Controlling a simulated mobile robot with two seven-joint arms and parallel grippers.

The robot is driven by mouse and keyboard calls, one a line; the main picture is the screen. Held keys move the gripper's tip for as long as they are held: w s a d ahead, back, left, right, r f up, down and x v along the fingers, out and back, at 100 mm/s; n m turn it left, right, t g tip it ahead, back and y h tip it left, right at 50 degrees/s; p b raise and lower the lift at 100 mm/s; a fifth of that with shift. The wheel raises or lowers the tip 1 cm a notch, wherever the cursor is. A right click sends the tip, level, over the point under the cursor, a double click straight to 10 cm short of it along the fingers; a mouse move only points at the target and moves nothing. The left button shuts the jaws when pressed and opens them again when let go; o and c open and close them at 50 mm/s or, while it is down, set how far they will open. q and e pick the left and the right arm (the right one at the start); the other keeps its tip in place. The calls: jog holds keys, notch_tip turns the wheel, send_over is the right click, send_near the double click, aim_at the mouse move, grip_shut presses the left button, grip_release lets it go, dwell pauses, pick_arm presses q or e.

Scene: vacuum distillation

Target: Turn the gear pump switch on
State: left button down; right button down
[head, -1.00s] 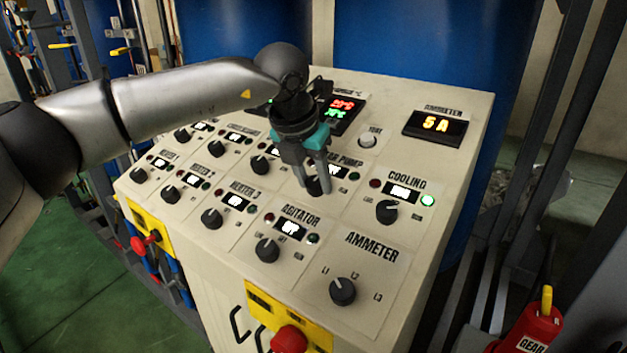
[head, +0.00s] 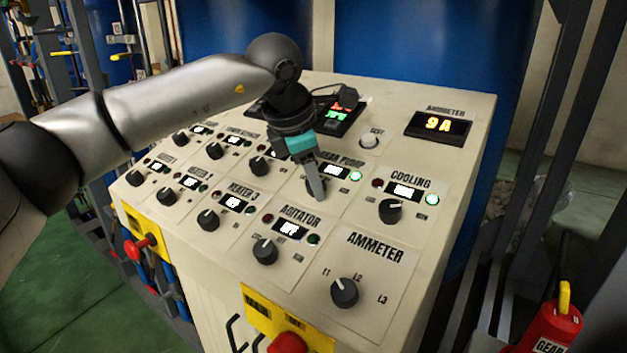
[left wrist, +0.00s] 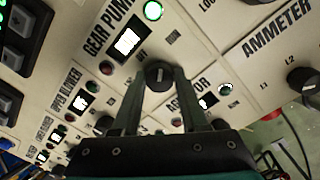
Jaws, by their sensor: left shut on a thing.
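The gear pump switch is a black round knob (left wrist: 158,74) under the label GEAR PUMP on the cream control panel (head: 425,300). My left gripper (head: 318,192) is on this knob, its two fingers on either side of it in the left wrist view. In the head view the fingers hide most of the knob. The gear pump display (head: 334,171) is lit and the green lamp (head: 355,175) to its right glows. This lamp also glows in the left wrist view (left wrist: 153,10). My right gripper is not in view.
The cooling knob (head: 390,211) is close to the right, and the agitator knob (head: 265,251) is below. The ammeter display (head: 438,125) reads 9 A. A red emergency button (head: 287,343) is at the front. Blue tanks (head: 430,70) stand behind the panel.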

pick_arm(q)
jog(key=shift+m, duration=0.6)
jog(key=shift+r+m, duration=0.1)
jog(key=shift+m, duration=0.2)
jog(key=shift+c, duration=2.2)
grip_release()
jog(key=v, duration=1.5)
jog(key=shift+a+b, duration=0.15)
jog(key=shift+b, duration=0.25)
jog(key=shift+s, duration=0.1)
